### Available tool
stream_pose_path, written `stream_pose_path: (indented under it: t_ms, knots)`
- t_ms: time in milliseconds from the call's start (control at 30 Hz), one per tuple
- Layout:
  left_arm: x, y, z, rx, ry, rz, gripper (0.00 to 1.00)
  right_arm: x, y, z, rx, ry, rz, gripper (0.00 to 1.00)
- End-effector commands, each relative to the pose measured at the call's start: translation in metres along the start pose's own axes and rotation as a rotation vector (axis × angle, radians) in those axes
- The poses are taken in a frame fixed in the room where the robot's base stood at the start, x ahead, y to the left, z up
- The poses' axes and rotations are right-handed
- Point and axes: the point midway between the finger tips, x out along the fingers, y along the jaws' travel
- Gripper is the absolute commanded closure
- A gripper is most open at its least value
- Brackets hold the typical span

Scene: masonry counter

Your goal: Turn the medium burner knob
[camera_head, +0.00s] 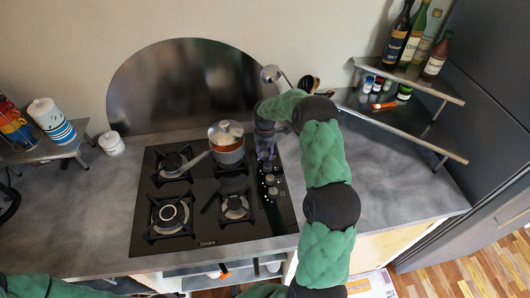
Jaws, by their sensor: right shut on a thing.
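The black cooktop (245,235) is set in the counter, with a column of burner knobs (270,180) along its right side. My right gripper (266,157) points down at the far end of this column and is shut on a knob there. The gripper hides most of that knob, so I cannot tell which burner it serves or how far it is turned. The nearer knobs show clear of the fingers. Only a green-sleeved part of my left arm shows at the bottom left edge; its gripper is not visible.
A lidded pot (227,150) stands on the back right burner, close left of my right gripper. Utensils stand behind the gripper. A two-level shelf (410,122) with bottles and jars is at the right. The counter left of the cooktop is mostly clear.

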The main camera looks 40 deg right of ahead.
Motion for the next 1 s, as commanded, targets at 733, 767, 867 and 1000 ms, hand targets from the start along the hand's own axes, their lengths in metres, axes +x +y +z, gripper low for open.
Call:
stream_pose_path:
  t_ms: [733,767,867,1000]
  knots:
    - [-0.0011,0.0004,0.0001,0.0,0.0,0.0,0.6,-0.0006,0.0003,0.0008,-0.052,-0.002,0.001,0.55]
    - [-0.0011,0.0004,0.0,0.0,0.0,0.0,0.6,-0.0005,0.0003,0.0007,-0.052,-0.002,0.001,0.55]
    - [-0.0011,0.0004,0.0001,0.0,0.0,0.0,0.6,-0.0004,0.0002,0.0006,-0.052,-0.001,0.001,0.55]
    - [-0.0011,0.0004,0.0,0.0,0.0,0.0,0.6,-0.0006,0.0002,0.0004,-0.052,-0.001,0.001,0.55]
